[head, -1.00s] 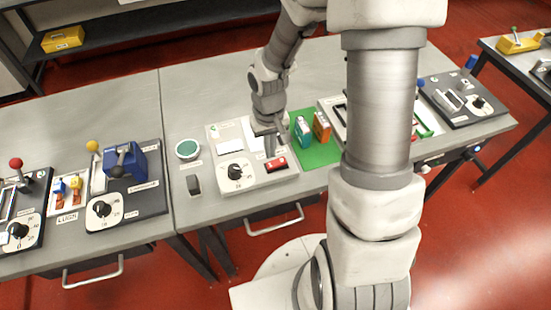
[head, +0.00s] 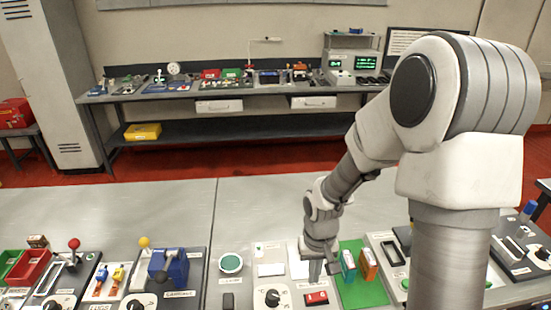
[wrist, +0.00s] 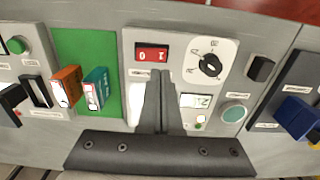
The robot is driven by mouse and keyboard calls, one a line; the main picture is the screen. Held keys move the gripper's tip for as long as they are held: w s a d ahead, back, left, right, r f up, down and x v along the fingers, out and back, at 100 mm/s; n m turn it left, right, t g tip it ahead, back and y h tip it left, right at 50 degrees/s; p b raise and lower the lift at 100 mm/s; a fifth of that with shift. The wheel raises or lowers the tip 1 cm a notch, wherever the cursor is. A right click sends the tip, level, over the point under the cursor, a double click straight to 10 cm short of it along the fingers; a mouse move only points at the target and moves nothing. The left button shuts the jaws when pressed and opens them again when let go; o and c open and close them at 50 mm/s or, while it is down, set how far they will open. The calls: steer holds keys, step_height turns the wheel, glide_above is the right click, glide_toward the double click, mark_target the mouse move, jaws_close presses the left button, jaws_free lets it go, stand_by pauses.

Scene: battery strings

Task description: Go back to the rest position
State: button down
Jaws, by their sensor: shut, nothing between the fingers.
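My gripper (head: 315,270) is at the end of my arm, over the white panel with the dial (head: 272,298) and the red rocker switch (head: 316,298). In the wrist view my gripper (wrist: 160,78) has its two fingers together with nothing between them. The fingertips are just beside the red switch (wrist: 152,54), with the dial (wrist: 209,66) to the right. I cannot tell the exact height of the fingertips above the panel.
A green mat (head: 352,296) carries a teal box (head: 348,266) and an orange box (head: 368,264) close to my gripper. A blue lever device (head: 170,268) stands to the left. The bench behind the panels is bare. A far bench (head: 240,88) holds more equipment.

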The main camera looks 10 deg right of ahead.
steer(key=s+d+r+t+h, duration=0.1)
steer(key=s+r+t, duration=0.25)
steer(key=r, duration=1.15)
steer(key=s+r+t+y, duration=0.1)
steer(key=s+r+t, duration=0.1)
steer(key=s+r, duration=0.7)
steer(key=shift+s+a+r, duration=0.35)
steer(key=shift+s+r, duration=0.05)
steer(key=shift+s, duration=0.35)
